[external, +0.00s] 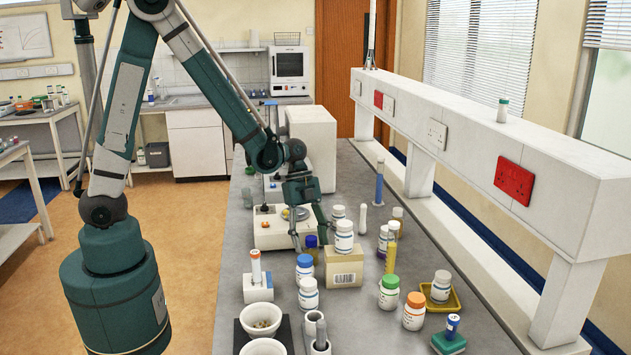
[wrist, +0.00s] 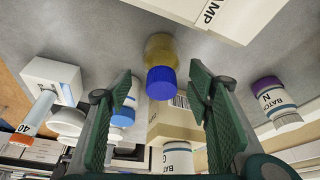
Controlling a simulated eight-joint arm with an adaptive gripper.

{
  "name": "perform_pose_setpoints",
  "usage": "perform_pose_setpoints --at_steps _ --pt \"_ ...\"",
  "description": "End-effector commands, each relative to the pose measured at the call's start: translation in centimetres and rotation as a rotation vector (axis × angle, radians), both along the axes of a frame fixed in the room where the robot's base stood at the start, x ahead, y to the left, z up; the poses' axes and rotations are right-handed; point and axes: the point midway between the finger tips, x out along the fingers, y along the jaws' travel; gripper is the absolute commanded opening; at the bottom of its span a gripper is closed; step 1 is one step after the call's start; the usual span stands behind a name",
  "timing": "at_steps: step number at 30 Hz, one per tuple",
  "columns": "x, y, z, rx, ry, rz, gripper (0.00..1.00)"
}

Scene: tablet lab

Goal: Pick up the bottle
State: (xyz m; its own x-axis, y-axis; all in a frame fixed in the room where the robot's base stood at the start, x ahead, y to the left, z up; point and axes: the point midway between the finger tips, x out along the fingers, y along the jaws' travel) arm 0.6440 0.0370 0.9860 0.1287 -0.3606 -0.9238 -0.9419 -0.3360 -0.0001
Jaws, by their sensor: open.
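My gripper (external: 310,236) is open and points down over the bench, with its two green fingers spread apart in the wrist view (wrist: 160,85). A small amber bottle with a dark blue cap (external: 312,249) stands behind the cardboard box, close to the fingers. In the wrist view the same amber bottle (wrist: 160,50) shows between the two fingers, apart from both. Several other bottles stand nearby: a white one with a blue cap (external: 305,270), a white-capped one (external: 344,236) on the box, a green-capped one (external: 388,293) and an orange-capped one (external: 414,312).
The cardboard box (external: 344,270) is right beside the gripper. A white balance (external: 280,236) stands behind it. A tall yellow cylinder (external: 391,250) and a yellow tray (external: 452,301) are to the right. White bowls (external: 258,291) are at the front left. A raised white shelf (external: 470,135) borders the bench.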

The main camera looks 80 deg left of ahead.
Motion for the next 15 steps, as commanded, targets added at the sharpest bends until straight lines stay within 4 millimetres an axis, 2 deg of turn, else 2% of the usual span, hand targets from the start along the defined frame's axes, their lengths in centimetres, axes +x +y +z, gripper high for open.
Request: perform_pose_setpoints --at_steps 15 --pt "0.8 -1.7 -3.8 0.000 0.001 -0.001 0.51"
